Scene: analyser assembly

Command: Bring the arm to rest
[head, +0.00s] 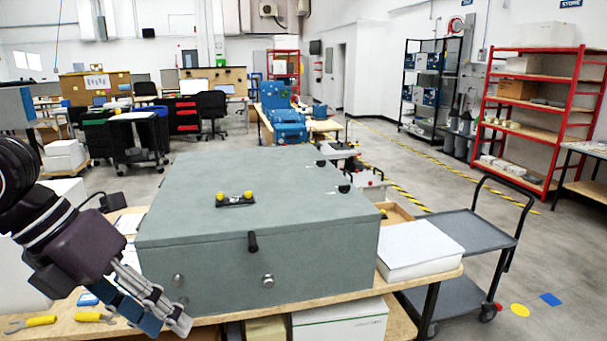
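My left arm comes in from the left edge. Its gripper (170,322) points down and to the right, at the front left of a large grey-green analyser box (205,273). The fingers show from the side, close to the box's front face in the picture; I cannot tell whether they touch it or how far apart they are. I see nothing held in them. The box stands on a wooden workbench (440,279). My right gripper is not in view.
A white box (418,250) sits right of the analyser box. A grey cart (462,232) stands beyond the bench's right end. Open floor lies further right.

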